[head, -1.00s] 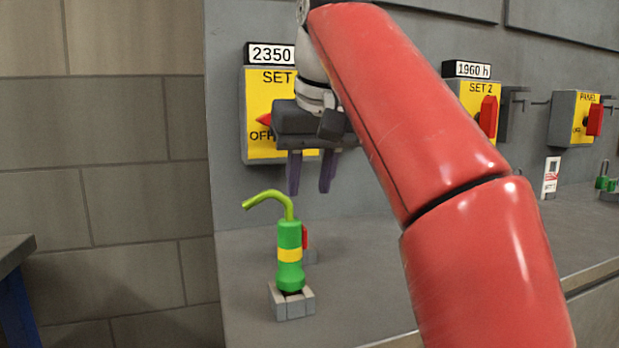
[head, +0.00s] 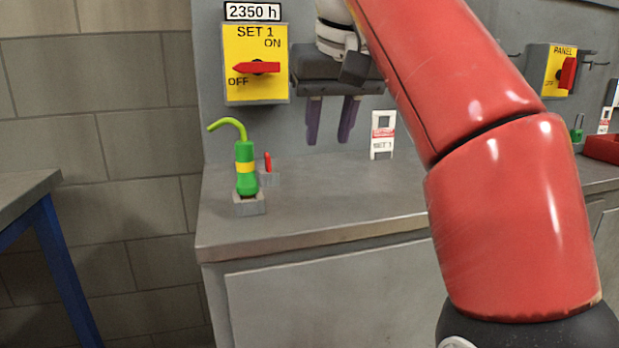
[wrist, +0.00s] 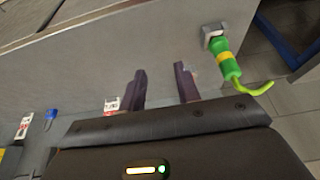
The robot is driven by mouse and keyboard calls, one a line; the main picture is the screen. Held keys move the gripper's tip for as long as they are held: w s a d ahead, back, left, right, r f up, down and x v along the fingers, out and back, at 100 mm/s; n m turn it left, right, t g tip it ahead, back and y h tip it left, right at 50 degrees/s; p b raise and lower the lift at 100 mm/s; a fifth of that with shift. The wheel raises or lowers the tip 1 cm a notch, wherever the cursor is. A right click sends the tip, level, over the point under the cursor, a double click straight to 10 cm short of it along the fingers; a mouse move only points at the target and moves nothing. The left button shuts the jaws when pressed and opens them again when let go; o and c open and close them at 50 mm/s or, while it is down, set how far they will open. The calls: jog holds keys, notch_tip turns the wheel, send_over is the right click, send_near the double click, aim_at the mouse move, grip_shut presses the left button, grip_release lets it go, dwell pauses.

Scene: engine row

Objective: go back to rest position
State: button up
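My gripper (head: 331,120) hangs fingers down above the grey counter in the head view, in front of the back panel and right of the SET 1 switch box. Its two purple fingers are apart with nothing between them. In the wrist view the fingers (wrist: 162,88) also stand apart and empty over the counter. My red arm fills the right of the head view and hides part of the panel behind it.
A green bottle with a bent spout (head: 246,167) stands in a grey holder, left of my gripper; a small red item (head: 268,163) is beside it. The SET 1 box (head: 256,88) has its red handle level, pointing at OFF. A white SET 1 tag (head: 382,138) stands at the back. A side table (head: 25,195) is at left.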

jog(key=s+d+f+m, duration=0.1)
jog(key=s+d+f, duration=0.3)
jog(key=f, duration=0.7)
jog(key=s+d+f+m, duration=0.1)
jog(key=s+d+f, duration=0.3)
jog(key=f, duration=0.8)
jog(key=s+d+f+m+t+h, duration=0.1)
jog(key=s+d+f, duration=0.3)
jog(key=s+f, duration=0.4)
notch_tip(320, 180, down, 3)
jog(key=shift+d+f, duration=0.15)
jog(key=shift+d, duration=0.05)
